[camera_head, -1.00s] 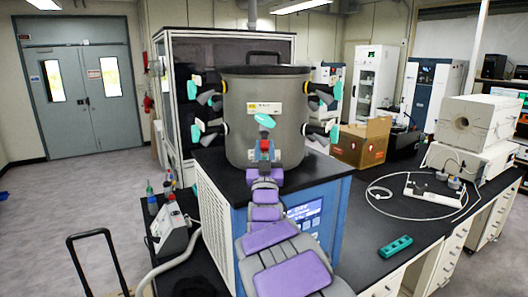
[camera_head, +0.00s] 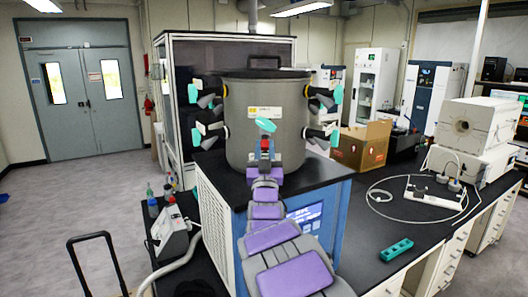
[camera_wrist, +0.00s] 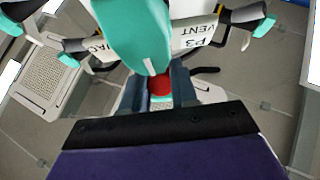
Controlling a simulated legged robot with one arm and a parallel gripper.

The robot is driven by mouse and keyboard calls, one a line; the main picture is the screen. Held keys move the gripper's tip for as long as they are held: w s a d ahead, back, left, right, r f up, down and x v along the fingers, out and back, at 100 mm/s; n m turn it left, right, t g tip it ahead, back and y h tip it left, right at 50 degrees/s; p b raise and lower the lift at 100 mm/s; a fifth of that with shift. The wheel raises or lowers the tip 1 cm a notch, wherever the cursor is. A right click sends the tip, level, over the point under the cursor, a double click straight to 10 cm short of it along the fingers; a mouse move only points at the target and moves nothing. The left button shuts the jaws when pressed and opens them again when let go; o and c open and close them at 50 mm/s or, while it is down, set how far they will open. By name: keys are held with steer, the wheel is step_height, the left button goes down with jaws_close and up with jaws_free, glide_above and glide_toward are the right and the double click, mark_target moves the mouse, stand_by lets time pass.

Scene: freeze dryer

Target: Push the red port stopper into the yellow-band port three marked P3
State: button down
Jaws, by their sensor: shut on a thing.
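A red stopper (camera_wrist: 160,84) sits between the two fingers of my gripper (camera_wrist: 162,90) in the wrist view, and the gripper is shut on it. A large teal handle (camera_wrist: 135,35) is just ahead and hides part of the stopper and the port behind it. A white label reading P3 VENT (camera_wrist: 195,38) shows to its right. In the head view my gripper (camera_head: 265,152) is at the front of the grey drum (camera_head: 290,135), below a teal handle (camera_head: 265,125) and a yellow-and-white label (camera_head: 265,112). I cannot tell whether the stopper touches the port.
More teal-handled valves stand out on the drum's left (camera_head: 198,133) and right (camera_head: 333,95). The drum stands on the black top of a blue cabinet (camera_head: 325,190). A cardboard box (camera_head: 360,150) and a teal strip (camera_head: 396,249) are on the bench to the right.

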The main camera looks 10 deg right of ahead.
steer(key=shift+w+r, duration=0.15)
steer(key=shift+r, duration=0.1)
stand_by(0.4)
steer(key=c, duration=0.8)
jaws_free()
steer(key=shift+d, duration=0.15)
steer(key=shift+f, duration=0.1)
steer(key=p+v, duration=0.1)
steer(key=v, duration=1.6)
steer(key=shift+f, duration=0.15)
steer(key=shift+f, duration=0.1)
